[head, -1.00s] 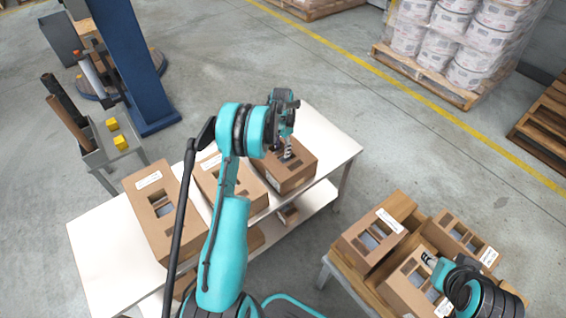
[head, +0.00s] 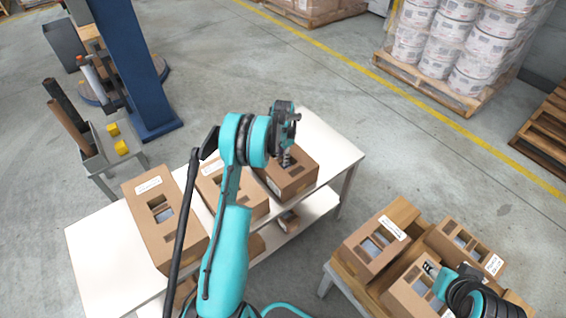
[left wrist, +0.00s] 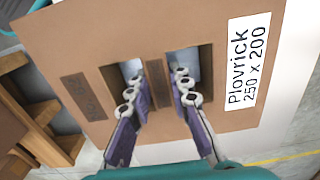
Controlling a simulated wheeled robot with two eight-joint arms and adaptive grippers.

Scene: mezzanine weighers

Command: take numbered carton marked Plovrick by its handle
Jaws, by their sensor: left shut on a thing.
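The carton marked Plovrick (head: 298,180) is a brown box at the right end of the white table. In the left wrist view its white label reads "Plovrick 250 x 200" (left wrist: 247,60), and two cut-outs flank a cardboard strip, its handle (left wrist: 155,68). My left gripper (head: 286,160) comes down on the carton's top. In the left wrist view its fingers (left wrist: 158,92) reach into the cut-outs, one on each side of the handle, and are shut on it. My right gripper (head: 432,269) is above a carton at the lower right; its jaw state is unclear.
Two more cartons (head: 165,222) (head: 232,190) stand on the white table (head: 98,250), partly behind my left arm. Several cartons (head: 372,245) stand on a wooden-topped table at lower right. A blue column (head: 120,65) stands at upper left. Floor between the tables is clear.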

